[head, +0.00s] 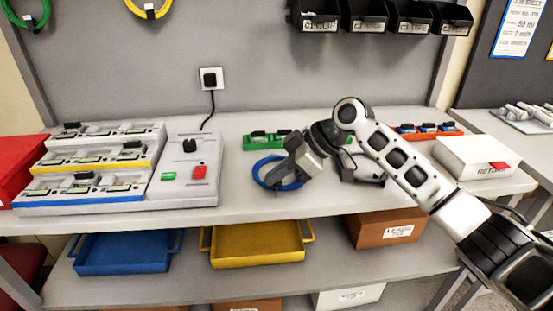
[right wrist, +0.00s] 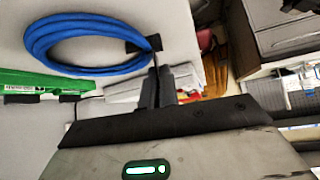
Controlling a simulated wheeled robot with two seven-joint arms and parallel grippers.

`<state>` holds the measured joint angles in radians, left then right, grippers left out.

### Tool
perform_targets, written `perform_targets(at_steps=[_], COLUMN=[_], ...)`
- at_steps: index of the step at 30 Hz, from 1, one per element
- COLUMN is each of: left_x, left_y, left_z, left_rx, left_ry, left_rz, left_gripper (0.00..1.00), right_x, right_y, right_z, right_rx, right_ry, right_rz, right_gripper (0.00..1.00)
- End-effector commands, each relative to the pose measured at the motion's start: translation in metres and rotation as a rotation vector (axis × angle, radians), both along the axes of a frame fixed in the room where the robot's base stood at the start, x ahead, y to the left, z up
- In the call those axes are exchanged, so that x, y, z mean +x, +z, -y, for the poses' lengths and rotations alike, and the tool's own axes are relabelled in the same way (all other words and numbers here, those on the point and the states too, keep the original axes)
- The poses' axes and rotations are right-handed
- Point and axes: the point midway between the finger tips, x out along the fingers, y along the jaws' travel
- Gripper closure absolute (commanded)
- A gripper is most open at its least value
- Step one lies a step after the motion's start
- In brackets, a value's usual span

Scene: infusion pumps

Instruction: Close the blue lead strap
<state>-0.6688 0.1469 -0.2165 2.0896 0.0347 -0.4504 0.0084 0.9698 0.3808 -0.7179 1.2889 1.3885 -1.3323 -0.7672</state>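The blue lead (head: 259,165) lies coiled on the bench in the head view, partly hidden behind my right gripper (head: 282,176). In the right wrist view the blue coil (right wrist: 62,31) is at the upper left. Its dark strap (right wrist: 143,45) shows at the coil's right end. A thin dark strip runs from there down between the fingertips of my right gripper (right wrist: 156,84). The fingers are close together on this strip, which looks like the strap's free end. My left gripper is not in view.
A green block rack (head: 258,142) stands behind the coil. A control box (head: 185,172) and stepped racks (head: 90,165) stand left. A white box (head: 473,158) stands right. Yellow (head: 258,243) and blue (head: 122,254) trays sit on the lower shelf. The bench left of the coil is clear.

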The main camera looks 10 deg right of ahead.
Motion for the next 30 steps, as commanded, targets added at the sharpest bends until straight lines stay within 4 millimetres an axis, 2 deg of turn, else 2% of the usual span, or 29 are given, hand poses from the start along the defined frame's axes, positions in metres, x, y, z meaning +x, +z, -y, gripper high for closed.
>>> perform_targets(at_steps=[1, 12, 30], left_x=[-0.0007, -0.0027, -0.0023], left_y=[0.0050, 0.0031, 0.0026], left_z=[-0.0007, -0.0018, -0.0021], left_rx=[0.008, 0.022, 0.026], left_ry=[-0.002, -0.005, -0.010], left_rz=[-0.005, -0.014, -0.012], left_gripper=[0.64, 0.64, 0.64], right_x=[0.0018, 0.0085, 0.0101], right_y=[0.0044, -0.0013, -0.0016], right_z=[-0.0006, 0.0013, 0.0022], right_rx=[0.011, 0.058, 0.069], right_ry=[-0.002, -0.001, 0.000], right_rz=[-0.037, -0.231, -0.279], right_gripper=[1.00, 1.00, 1.00])
